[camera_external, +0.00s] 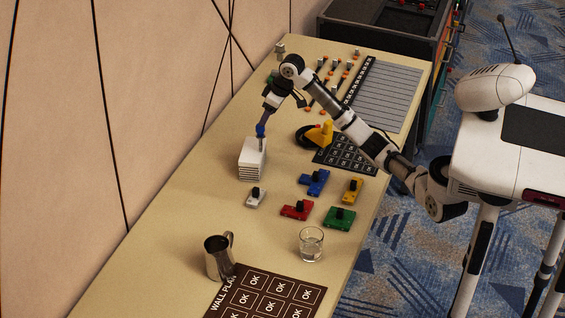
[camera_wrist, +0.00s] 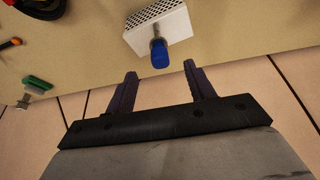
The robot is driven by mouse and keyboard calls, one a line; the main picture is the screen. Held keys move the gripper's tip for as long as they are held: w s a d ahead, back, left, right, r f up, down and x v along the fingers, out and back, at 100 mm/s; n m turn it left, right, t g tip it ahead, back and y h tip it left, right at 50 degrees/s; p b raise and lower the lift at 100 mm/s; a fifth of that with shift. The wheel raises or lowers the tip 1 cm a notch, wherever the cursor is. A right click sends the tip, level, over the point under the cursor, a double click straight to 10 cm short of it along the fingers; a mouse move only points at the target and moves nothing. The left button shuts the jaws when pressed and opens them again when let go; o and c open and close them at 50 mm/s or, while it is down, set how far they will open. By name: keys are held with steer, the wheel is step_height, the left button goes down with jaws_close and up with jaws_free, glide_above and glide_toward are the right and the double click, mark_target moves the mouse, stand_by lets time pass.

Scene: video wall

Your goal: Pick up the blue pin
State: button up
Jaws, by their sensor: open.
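The blue pin (camera_external: 260,131) has a blue grip at the top and a thin grey shank below. It stands upright at the white block (camera_external: 252,160); whether the shank sits in a hole is hard to tell. In the wrist view the blue pin (camera_wrist: 160,54) is just ahead of my fingertips, roughly centred between them, beside the white block with a perforated face (camera_wrist: 160,28). My gripper (camera_wrist: 158,76) is open and empty. In the external view my gripper (camera_external: 264,121) points down just above the pin, and its fingers are too small to make out clearly.
Several coloured connector blocks, including a blue one (camera_external: 315,182), lie right of the white block. A metal jug (camera_external: 218,258) and a glass (camera_external: 311,243) stand nearer. A yellow item (camera_external: 320,134) is behind. The wall (camera_external: 150,110) runs along the table's left edge.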

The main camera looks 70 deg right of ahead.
mark_target(258, 133)
steer(key=p+x, duration=0.2)
steer(key=x, duration=0.7)
steer(key=shift+w+f, duration=0.15)
steer(key=shift+f, duration=0.15)
steer(key=c, duration=1.2)
steer(key=shift+o, duration=0.2)
steer(key=shift+r, duration=0.1)
step_height(258, 133, up, 20)
steer(key=a+p, duration=0.3)
step_height(258, 133, down, 20)
steer(key=p, duration=0.3)
